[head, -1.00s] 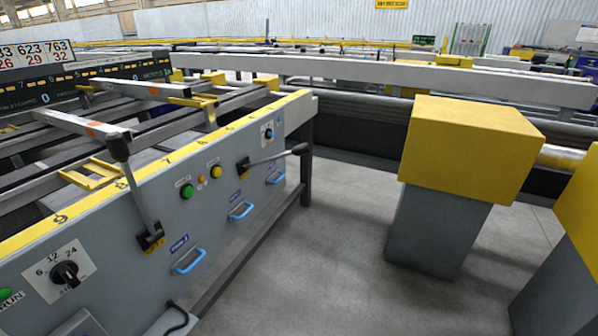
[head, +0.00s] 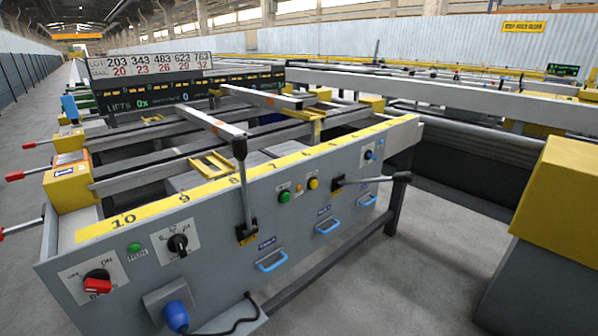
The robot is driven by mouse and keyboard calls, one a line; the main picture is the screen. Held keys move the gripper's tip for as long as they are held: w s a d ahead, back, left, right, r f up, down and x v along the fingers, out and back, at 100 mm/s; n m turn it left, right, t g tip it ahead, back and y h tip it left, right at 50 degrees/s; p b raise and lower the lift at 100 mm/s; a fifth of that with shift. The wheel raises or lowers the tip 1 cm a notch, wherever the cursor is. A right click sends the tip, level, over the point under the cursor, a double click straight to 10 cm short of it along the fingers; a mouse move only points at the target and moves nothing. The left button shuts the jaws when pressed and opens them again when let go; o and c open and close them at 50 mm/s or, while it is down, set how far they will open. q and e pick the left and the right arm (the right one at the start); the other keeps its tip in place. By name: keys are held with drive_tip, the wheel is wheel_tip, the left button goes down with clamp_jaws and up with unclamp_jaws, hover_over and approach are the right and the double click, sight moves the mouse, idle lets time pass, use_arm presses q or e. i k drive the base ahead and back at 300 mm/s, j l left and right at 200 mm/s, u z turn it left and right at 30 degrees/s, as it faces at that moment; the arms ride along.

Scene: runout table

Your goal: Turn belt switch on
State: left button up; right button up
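A red rotary switch (head: 97,285) sits on a white plate at the lower left of the grey control panel (head: 215,240). The plate's small lettering is too blurred to read with certainty, so I cannot tell for sure that this is the belt switch or which position it points to. A black rotary knob (head: 178,243) on another white plate is to its right, with a green RUN button (head: 135,248) between them. Neither of my grippers shows in the head view.
A tall black-knobbed lever (head: 241,175) and a second lever (head: 370,180) stick out from the panel. A blue plug (head: 176,315) with a black cable protrudes below the knobs. A yellow-topped block (head: 560,195) stands at right. Grey floor lies between.

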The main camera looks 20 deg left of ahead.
sight(98, 282)
drive_tip(key=u, duration=1.95)
